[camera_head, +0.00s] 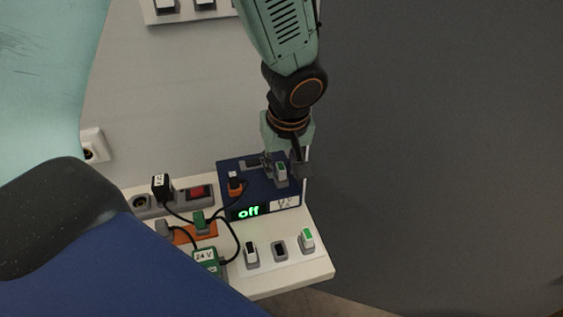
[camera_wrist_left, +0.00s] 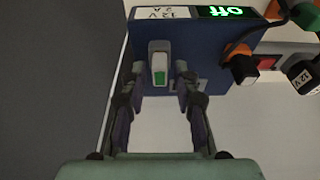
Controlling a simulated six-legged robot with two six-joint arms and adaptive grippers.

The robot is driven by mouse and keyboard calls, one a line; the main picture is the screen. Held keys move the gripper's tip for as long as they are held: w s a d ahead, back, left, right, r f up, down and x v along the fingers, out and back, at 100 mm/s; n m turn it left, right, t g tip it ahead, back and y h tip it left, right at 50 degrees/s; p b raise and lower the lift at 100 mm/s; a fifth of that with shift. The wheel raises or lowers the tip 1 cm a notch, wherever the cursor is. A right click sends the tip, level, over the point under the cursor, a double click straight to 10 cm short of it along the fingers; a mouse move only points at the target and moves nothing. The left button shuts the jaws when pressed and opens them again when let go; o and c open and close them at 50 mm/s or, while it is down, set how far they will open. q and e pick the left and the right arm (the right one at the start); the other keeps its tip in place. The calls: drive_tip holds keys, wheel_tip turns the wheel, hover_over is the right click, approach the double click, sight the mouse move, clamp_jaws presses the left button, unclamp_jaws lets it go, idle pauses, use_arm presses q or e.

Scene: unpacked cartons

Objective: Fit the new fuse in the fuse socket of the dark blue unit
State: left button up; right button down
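The dark blue unit (camera_head: 226,169) stands on the white bench with its display reading "off"; in the wrist view the unit (camera_wrist_left: 205,60) carries a "12 V 2 A" label. A white fuse with a green mark (camera_wrist_left: 159,68) stands in the unit's grey socket (camera_wrist_left: 153,45); it also shows in the head view (camera_head: 281,169). I cannot tell how deep it sits. My left gripper (camera_wrist_left: 156,74) is open, a finger on each side of this fuse with small gaps; in the head view the gripper (camera_head: 284,160) is over the unit's far right part. My right gripper is not in view.
On the front panel are a white fuse with a dark mark (camera_head: 250,249), an empty-looking grey holder (camera_head: 279,250) and a green-marked fuse (camera_head: 307,236). An orange plug (camera_head: 235,188), cables, a 24 V green block (camera_head: 206,258) and a red switch (camera_head: 197,191) crowd the left.

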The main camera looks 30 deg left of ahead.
use_arm(q)
drive_tip(key=shift+o, duration=0.7)
drive_tip(key=shift+r, duration=0.1)
drive_tip(key=shift+r, duration=0.35)
drive_tip(key=v, duration=0.6)
drive_tip(key=shift+d+r, duration=0.2)
drive_tip(key=shift+r, duration=0.15)
drive_tip(key=shift+s+r, duration=0.1)
